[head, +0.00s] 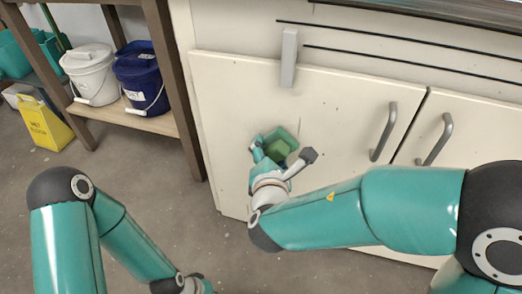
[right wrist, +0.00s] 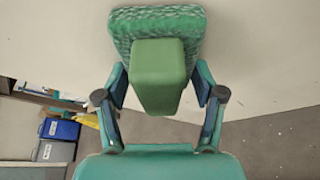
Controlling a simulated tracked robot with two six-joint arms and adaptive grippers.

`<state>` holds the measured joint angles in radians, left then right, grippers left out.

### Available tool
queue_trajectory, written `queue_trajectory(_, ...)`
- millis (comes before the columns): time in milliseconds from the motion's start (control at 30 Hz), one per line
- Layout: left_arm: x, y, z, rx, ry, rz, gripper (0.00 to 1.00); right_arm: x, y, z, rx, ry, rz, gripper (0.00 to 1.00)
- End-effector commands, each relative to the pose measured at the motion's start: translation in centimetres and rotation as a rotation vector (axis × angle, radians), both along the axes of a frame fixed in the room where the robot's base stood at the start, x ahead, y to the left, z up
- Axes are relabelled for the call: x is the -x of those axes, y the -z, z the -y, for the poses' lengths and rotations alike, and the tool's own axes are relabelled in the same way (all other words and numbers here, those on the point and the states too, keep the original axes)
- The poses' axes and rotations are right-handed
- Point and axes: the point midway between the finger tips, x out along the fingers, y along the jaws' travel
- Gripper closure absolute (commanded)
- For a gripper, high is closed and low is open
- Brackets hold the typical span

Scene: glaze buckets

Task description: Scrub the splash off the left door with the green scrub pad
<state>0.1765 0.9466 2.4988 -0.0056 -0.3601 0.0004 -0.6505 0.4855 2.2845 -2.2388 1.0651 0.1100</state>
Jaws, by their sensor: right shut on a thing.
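The green scrub pad (head: 281,137) has a textured face and a lighter green block grip; it also shows in the right wrist view (right wrist: 156,24). My right gripper (head: 283,158) is shut on the block grip, one finger on each side, also seen in the right wrist view (right wrist: 160,92). The pad is at the cream left door (head: 235,105), left of its grey handle (head: 384,132). I cannot tell whether it touches the door. No splash shows clearly; the pad and gripper hide part of the door. My left arm is low at the left, its gripper out of frame.
A wooden shelf (head: 140,118) with a white bucket (head: 90,72) and a blue bucket (head: 139,75) stands left of the cabinet. A second door handle (head: 434,140) sticks out at the right.

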Motion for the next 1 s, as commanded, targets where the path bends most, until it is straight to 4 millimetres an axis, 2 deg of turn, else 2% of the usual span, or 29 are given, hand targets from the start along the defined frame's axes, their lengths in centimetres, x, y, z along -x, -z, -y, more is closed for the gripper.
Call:
queue_trajectory(267, 0.0, 0.0, 0.0, 0.0, 0.0, 0.0, 1.0, 0.3, 0.0, 0.9, 0.0, 0.0, 0.0, 0.6)
queue_trajectory(700, 0.0, 0.0, 0.0, 0.0, 0.0, 0.0, 1.0, 1.0, -0.1, 4.1, -0.001, 0.002, 0.001, 0.6)
queue_trajectory(1000, 0.0, 0.0, 0.0, 0.0, 0.0, 0.0, 1.0, 1.0, 0.0, 3.4, 0.0, -0.001, 0.001, 0.6)
